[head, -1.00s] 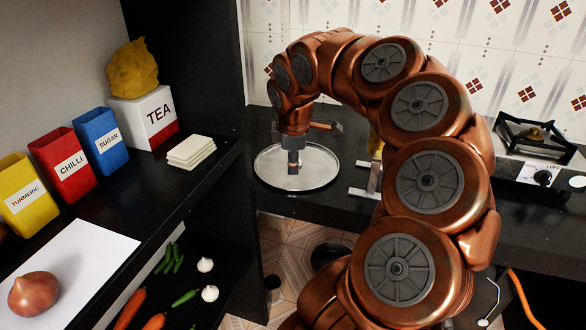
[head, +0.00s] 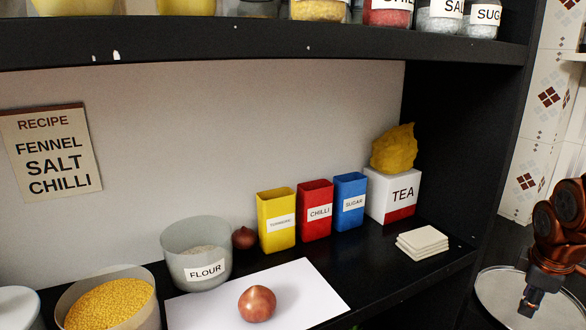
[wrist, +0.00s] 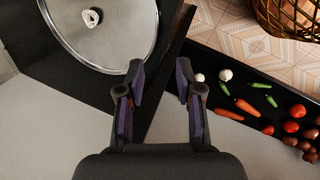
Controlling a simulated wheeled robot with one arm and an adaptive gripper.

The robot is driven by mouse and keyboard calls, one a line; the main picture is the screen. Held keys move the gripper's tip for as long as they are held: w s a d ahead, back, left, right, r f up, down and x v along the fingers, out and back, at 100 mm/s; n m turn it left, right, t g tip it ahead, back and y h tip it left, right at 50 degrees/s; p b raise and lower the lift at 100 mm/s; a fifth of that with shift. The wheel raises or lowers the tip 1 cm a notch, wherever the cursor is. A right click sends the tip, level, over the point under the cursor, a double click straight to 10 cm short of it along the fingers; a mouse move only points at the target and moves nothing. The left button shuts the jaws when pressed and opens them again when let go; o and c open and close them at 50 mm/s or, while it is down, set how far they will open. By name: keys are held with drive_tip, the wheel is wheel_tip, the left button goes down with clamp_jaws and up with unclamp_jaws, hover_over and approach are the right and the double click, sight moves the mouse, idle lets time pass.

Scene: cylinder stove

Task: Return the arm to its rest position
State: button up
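My copper-coloured arm shows only at the right edge of the head view, bent downward. My gripper (head: 528,306) hangs over the round metal lid (head: 492,290) there. In the wrist view my gripper (wrist: 160,80) has its two dark fingers spread apart with nothing between them. The lid (wrist: 72,45) shows at the upper left of that view, with a small knob, apart from the fingers. Most of the arm is out of view.
The counter shelf holds a flour bowl (head: 197,252), a yellow tin (head: 277,219), a red tin (head: 316,208), a blue tin (head: 350,200) and a tea box (head: 392,193). A lower shelf with vegetables (wrist: 262,98) lies right of the gripper. A basket (wrist: 290,15) stands beyond.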

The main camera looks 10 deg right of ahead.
drive_tip(key=s+a+f+m+g+y, duration=0.1)
drive_tip(key=s+a, duration=0.1)
drive_tip(key=a, duration=1.6)
drive_tip(key=s+a+f+m+g+y, duration=0.1)
drive_tip(key=s+a+f+m+g, duration=0.2)
drive_tip(key=s+a, duration=0.45)
drive_tip(key=s+a+f+m+g, duration=0.1)
drive_tip(key=s+a+f+m, duration=0.3)
drive_tip(key=s+a, duration=0.4)
wheel_tip(320, 180, up, 13)
drive_tip(key=s+t+p, duration=0.1)
drive_tip(key=p, duration=1.1)
drive_tip(key=shift+d+y+p, duration=0.3)
drive_tip(key=shift+d+p, duration=0.05)
drive_tip(key=shift+d, duration=0.05)
